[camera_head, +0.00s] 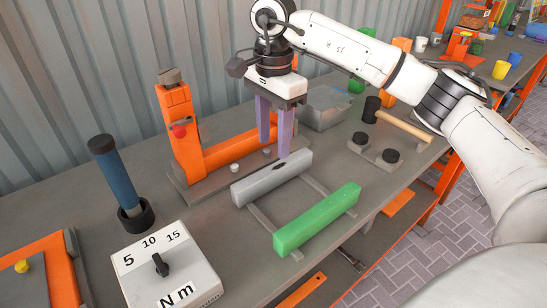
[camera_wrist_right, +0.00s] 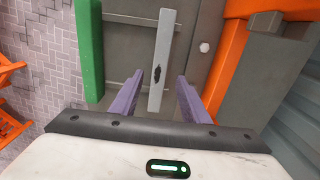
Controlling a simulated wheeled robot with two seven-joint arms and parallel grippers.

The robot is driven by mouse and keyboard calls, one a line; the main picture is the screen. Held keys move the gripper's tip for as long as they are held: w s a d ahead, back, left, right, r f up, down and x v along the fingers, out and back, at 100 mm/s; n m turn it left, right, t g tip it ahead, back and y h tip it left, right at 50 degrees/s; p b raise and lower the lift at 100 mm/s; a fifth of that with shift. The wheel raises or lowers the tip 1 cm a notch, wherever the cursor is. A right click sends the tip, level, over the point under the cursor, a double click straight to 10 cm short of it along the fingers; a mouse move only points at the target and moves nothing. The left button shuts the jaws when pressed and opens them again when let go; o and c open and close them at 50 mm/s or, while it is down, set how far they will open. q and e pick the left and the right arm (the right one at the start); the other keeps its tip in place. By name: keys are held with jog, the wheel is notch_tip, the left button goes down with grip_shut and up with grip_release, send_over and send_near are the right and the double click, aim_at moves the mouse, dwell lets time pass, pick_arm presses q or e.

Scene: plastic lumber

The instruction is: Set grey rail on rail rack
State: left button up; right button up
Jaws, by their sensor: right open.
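The grey rail (camera_head: 272,178) is a long light-grey bar with a dark oval mark on it. It lies across the far ends of the thin grey crossbars of the rail rack (camera_head: 263,218); their exact contact is hidden under it. My right gripper (camera_head: 274,148) is open and empty, pointing down over the grey rail. In the right wrist view the grey rail (camera_wrist_right: 160,62) runs lengthwise between the two purple fingers (camera_wrist_right: 159,84), with gaps on both sides. My left gripper is not in view.
A green rail (camera_head: 318,218) lies parallel across the rack's near side. An orange clamp frame (camera_head: 181,135) stands behind the grey rail. A torque box (camera_head: 166,265) and a blue-handled tool (camera_head: 117,175) are at left. A mallet (camera_head: 398,122) and a black-knobbed plate (camera_head: 375,153) are at right.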

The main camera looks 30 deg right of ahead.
jog(key=shift+r, duration=1.7)
dwell(0.8)
